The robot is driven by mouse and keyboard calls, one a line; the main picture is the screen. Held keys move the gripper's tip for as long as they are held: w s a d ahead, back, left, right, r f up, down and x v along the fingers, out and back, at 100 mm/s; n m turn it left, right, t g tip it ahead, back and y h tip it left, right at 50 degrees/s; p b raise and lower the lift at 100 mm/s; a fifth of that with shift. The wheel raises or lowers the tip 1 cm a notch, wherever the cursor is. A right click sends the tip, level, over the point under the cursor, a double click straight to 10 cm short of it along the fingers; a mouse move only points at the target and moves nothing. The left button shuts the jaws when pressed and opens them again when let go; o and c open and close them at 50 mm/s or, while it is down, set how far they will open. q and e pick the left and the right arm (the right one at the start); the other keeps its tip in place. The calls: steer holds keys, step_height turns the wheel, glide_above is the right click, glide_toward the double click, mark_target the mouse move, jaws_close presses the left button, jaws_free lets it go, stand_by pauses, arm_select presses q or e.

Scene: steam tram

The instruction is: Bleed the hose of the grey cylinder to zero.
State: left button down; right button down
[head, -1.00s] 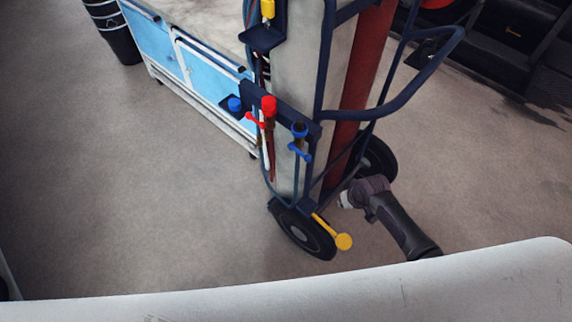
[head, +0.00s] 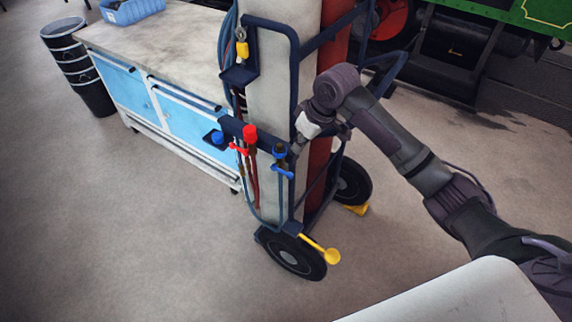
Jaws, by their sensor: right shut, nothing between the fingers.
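The grey cylinder (head: 268,75) stands upright on a dark blue two-wheeled trolley (head: 293,60), with a dark red cylinder (head: 318,165) to its right. A bar on the trolley's front holds a red-capped torch part (head: 249,134) with a red lever and a blue-capped one (head: 279,150) with a blue lever. Hoses (head: 254,190) hang below them. My right gripper (head: 300,147) is at the trolley frame's right side, to the right of the blue-capped part, shut and empty; its fingertips are partly hidden behind the frame. My left gripper is out of view. The cylinder's top is out of frame.
A light-blue workbench (head: 185,115) stands behind and left of the trolley, with a blue bin (head: 132,10) on it. Black buckets (head: 80,70) are stacked at far left. A yellow pedal (head: 331,256) juts out by the front wheel (head: 290,257). Floor in front is clear.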

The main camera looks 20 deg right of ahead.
mark_target(283, 172)
steer(key=p+x, duration=0.2)
steer(key=x, duration=0.7)
steer(key=shift+a+f, duration=0.1)
steer(key=shift+f, duration=0.15)
steer(key=shift+w+f, duration=0.1)
steer(key=shift+f, duration=0.1)
